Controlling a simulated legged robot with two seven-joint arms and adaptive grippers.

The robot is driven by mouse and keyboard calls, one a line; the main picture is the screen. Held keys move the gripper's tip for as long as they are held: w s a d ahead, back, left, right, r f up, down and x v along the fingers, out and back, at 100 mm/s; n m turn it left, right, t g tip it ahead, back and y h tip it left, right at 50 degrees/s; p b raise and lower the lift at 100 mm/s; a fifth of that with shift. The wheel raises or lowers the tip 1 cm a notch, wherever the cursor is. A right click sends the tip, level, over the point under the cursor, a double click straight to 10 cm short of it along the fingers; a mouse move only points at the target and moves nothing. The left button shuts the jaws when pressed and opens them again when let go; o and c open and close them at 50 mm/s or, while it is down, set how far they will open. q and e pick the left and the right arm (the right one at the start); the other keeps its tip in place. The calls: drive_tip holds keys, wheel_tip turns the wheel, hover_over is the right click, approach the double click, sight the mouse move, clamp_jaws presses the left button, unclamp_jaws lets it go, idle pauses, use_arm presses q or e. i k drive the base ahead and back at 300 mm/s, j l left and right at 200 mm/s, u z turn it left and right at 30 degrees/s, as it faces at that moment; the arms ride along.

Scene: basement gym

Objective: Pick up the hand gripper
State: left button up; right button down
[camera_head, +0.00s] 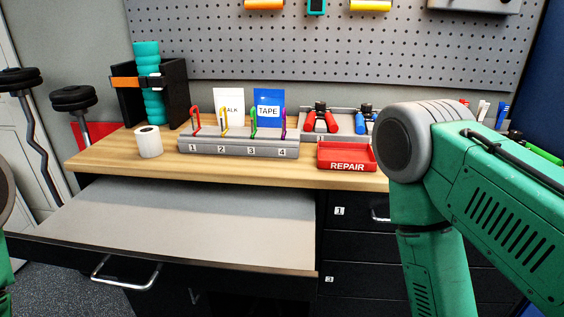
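A red-and-black hand tool (321,119), which looks like a hand gripper, sits in a grey holder (346,136) at the back of the workbench. A similar blue-and-black one (365,120) stands to its right, partly hidden by my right arm. Which of them the task means, I cannot tell. My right arm fills the right side of the view, and its gripper is outside the picture. Only a small part of my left arm shows at the left edge, and its gripper is also out of view.
A red REPAIR tray (347,157) sits before the holder. A grey rack (238,147) numbered 1 to 4 holds coloured clips. A white roll (148,142) and a black stand with a teal roller (148,80) are left. A wide drawer (190,225) is open and empty.

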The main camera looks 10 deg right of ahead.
sight(523, 142)
drive_tip(key=z, duration=1.85)
drive_tip(key=i+l, duration=0.1)
drive_tip(key=l, duration=0.2)
drive_tip(key=i+l, duration=0.15)
drive_tip(key=l, duration=0.2)
drive_tip(key=i+l, duration=0.1)
drive_tip(key=l, duration=0.2)
drive_tip(key=i+l, duration=0.1)
drive_tip(key=l, duration=0.2)
